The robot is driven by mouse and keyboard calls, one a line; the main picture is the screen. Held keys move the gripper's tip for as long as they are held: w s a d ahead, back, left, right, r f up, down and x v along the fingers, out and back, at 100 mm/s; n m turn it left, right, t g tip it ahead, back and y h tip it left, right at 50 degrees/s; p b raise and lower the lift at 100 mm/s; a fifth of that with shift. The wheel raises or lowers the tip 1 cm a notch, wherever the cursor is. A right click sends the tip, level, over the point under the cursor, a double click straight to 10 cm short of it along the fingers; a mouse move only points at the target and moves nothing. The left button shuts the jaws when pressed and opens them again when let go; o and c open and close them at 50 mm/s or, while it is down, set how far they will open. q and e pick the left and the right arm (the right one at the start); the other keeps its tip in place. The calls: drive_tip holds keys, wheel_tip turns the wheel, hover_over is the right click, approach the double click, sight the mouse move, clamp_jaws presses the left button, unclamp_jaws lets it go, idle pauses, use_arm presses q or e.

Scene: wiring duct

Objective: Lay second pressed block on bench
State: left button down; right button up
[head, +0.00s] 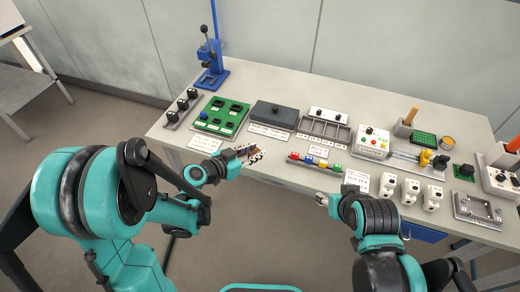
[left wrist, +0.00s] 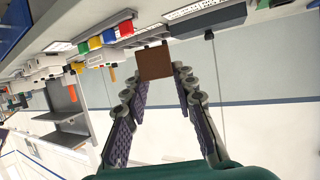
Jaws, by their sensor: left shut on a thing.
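The brown block (left wrist: 154,62) is held between the fingertips of my left gripper (left wrist: 155,75) in the left wrist view. In the head view my left gripper (head: 250,154) is over the front edge of the bench (head: 275,85), between the green board and the coloured blocks. The held block is small there and partly hidden by the fingers. I cannot tell whether it touches the bench. My right gripper (head: 322,200) is in front of the bench's front edge, and its fingers are too small to read.
A blue lever press (head: 212,66) stands at the back left. A green board (head: 222,117), a dark grey box (head: 275,115) and a grey divided tray (head: 323,129) line the bench. A row of coloured blocks (head: 315,163) lies right of my left gripper. The back strip is clear.

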use_arm(q)
drive_tip(key=b, duration=0.3)
hover_over(267, 155)
wheel_tip(267, 155, down, 7)
drive_tip(key=shift+r, duration=0.2)
wheel_tip(267, 155, down, 4)
drive_tip(key=shift+a+f+b, duration=0.1)
drive_tip(key=shift+b, duration=0.8)
drive_tip(key=shift+s, duration=0.1)
drive_tip(key=c, duration=1.2)
unclamp_jaws()
